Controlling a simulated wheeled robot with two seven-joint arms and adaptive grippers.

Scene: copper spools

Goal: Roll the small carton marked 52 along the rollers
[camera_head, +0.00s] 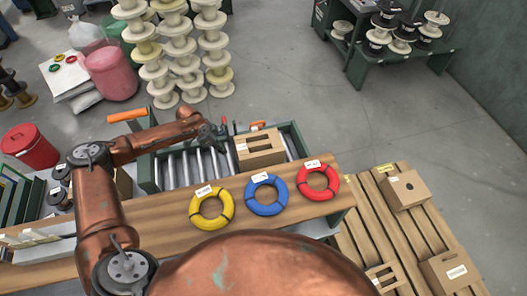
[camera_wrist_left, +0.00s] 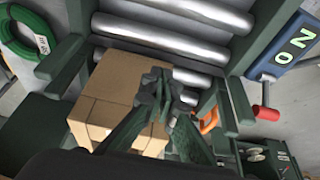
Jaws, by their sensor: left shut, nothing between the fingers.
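A small brown carton (camera_head: 262,153) with slots in its top and a white label sits at the right part of the roller conveyor (camera_head: 152,174). I cannot read the label's number. Metal rollers (camera_head: 183,168) lie bare to its left. In the left wrist view the carton (camera_wrist_left: 104,112) is left of the fingers, with rollers (camera_wrist_left: 160,42) beyond it. My left gripper (camera_head: 218,131) is shut and empty at the carton's left far side. In the left wrist view its fingertips (camera_wrist_left: 160,78) overlap the carton; I cannot tell whether they touch. My right gripper is out of view.
Yellow (camera_head: 211,207), blue (camera_head: 266,194) and red (camera_head: 318,181) coils lie on the wooden board (camera_head: 165,235) in front of the rollers. A pallet (camera_head: 372,213) with cartons stands at right. Spool stacks (camera_head: 178,50) stand behind.

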